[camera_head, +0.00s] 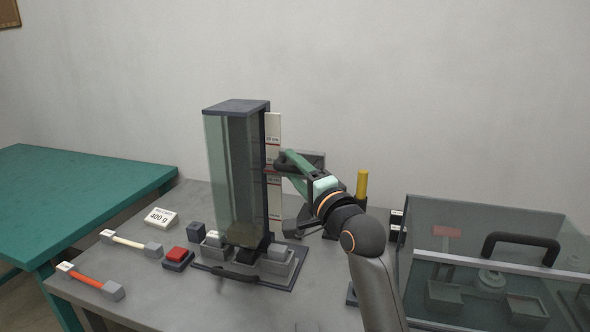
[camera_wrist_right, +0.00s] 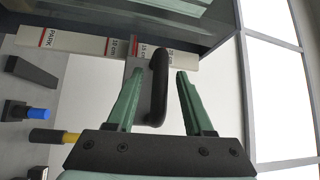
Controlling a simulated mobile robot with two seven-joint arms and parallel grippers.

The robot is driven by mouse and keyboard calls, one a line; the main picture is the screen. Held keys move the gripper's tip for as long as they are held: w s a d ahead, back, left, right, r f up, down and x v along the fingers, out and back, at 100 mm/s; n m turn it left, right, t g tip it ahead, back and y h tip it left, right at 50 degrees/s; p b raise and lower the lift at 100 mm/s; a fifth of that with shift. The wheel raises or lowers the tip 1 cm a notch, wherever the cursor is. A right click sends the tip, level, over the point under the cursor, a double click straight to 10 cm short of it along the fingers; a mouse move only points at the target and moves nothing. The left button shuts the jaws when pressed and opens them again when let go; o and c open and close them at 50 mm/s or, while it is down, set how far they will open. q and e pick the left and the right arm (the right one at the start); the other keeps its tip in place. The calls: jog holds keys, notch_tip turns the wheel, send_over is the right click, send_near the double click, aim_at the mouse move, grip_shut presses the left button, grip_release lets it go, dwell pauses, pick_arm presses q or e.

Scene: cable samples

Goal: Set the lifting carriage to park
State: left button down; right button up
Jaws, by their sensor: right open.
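The lifting carriage's black handle (camera_wrist_right: 157,85) stands between the two green fingers of my right gripper (camera_wrist_right: 160,72) in the wrist view. The fingers are open, with gaps beside the handle. The white scale (camera_wrist_right: 87,42) carries PARK at its left end and centimetre marks to the right. The handle lies near the 15 cm mark. In the head view my right gripper (camera_head: 284,163) is at the right side of the glass-fronted tower (camera_head: 222,170), beside its upright scale (camera_head: 273,135). The carriage itself is mostly hidden there. My left gripper is not in view.
A red button (camera_head: 177,254), a 400 g sign (camera_head: 160,217) and white and orange cable samples (camera_head: 90,280) lie left of the tower. A yellow-topped post (camera_head: 362,183) stands behind my right arm. A clear case with a black handle (camera_head: 520,240) fills the right.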

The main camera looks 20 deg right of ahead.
jog(key=shift+c, duration=0.3)
grip_shut()
dwell(1.0)
